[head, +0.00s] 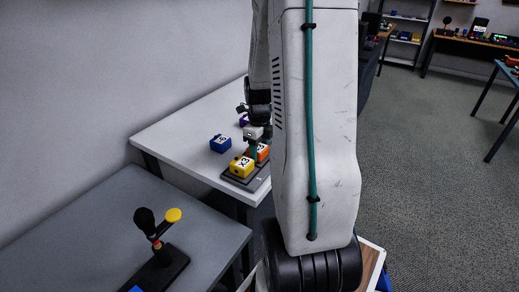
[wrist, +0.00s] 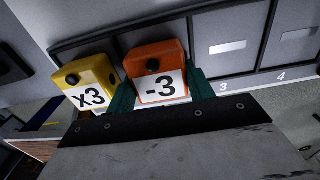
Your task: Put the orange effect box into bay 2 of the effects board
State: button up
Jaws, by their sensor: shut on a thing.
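The orange effect box (wrist: 155,58), marked "-3", sits between the two green fingers of my gripper (wrist: 160,88), which is shut on it. In the wrist view it is at the second bay of the effects board (wrist: 232,62), just right of the yellow box (wrist: 88,72). I cannot tell whether its underside rests on the bay floor. In the head view the orange box (head: 263,152) shows partly behind my gripper (head: 254,150), beside the yellow box (head: 241,167) on the dark board (head: 247,184).
Bays 3 and 4 look empty, with pale strips in them. A blue box (head: 220,144) and a purple box (head: 243,120) stand on the white table (head: 178,137) away from the board. A grey table (head: 95,225) with a black-and-yellow device (head: 165,255) is nearer.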

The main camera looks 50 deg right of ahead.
aim_at(259, 148)
jog(key=shift+f, duration=0.15)
jog(key=o, duration=0.9)
jog(key=shift+c, duration=0.2)
notch_tip(259, 148, up, 12)
jog(key=s+a+r+n, duration=0.1)
jog(key=a+r+n, duration=0.3)
jog(key=a+n, duration=0.55)
jog(key=s+a+r+n, duration=0.2)
jog(key=a+r+n, duration=0.2)
jog(key=a+n, duration=0.55)
jog(key=s+a+n+t, duration=0.1)
jog(key=s+a+n, duration=0.8)
jog(key=n, duration=0.7)
jog(key=shift+s+a, duration=0.3)
jog(key=shift+a, duration=0.85)
